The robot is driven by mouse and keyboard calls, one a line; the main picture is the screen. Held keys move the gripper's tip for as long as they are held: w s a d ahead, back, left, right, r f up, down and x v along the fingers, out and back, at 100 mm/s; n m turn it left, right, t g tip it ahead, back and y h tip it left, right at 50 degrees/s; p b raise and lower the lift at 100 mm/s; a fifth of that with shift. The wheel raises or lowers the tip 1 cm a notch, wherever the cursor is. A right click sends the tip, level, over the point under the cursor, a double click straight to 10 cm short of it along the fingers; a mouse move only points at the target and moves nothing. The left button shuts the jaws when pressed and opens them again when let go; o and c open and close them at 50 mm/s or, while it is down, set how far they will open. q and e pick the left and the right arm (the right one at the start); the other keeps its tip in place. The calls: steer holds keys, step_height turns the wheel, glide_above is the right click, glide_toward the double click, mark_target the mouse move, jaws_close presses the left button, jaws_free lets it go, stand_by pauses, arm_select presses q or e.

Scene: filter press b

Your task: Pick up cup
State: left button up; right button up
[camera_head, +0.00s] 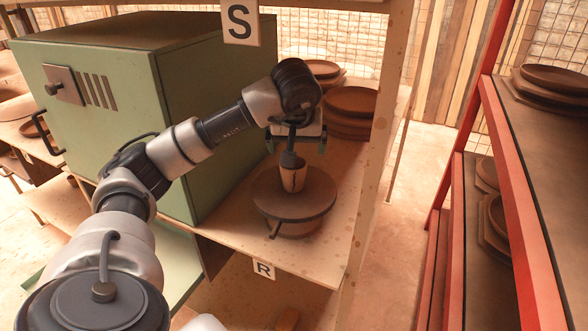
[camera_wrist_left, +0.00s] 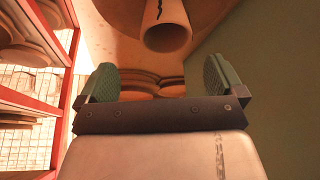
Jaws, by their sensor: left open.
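The cup (camera_head: 292,178) is small and pale tan, and it stands on a round brown turntable (camera_head: 315,207) on the wooden shelf. In the left wrist view the cup (camera_wrist_left: 167,34) shows at the top with its round mouth towards the camera and a dark jagged mark on its side. My left gripper (camera_head: 297,146) is open and empty, above and behind the cup in the head view. Its two green finger pads (camera_wrist_left: 161,80) are spread apart in the wrist view, and the cup lies beyond them, not between them. My right gripper is not in view.
A green cabinet (camera_head: 110,75) stands left of the turntable. Stacked brown round pieces (camera_head: 350,103) lie behind it on the shelf. A wooden post (camera_head: 375,130) rises to the right. A red-framed rack (camera_head: 520,200) holding more discs stands further right, across a clear floor strip.

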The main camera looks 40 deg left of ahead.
mark_target(293, 175)
arm_select(q)
steer(key=x, duration=0.3)
steer(key=shift+s+d+f, duration=0.1)
steer(key=shift+s+f, duration=0.1)
steer(key=shift+f, duration=0.1)
steer(key=x, duration=0.3)
steer(key=p+x, duration=0.1)
steer(key=shift+s+a+f, duration=0.2)
steer(key=shift+a, duration=0.15)
steer(key=shift+w+a+f, duration=0.1)
steer(key=shift+f, duration=0.2)
steer(key=shift+w+f, duration=0.1)
steer(key=shift+f, duration=0.05)
steer(key=c, duration=1)
steer(key=shift+c, duration=0.2)
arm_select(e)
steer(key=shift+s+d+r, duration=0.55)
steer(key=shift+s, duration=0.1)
arm_select(q)
steer(key=shift+r, duration=0.2)
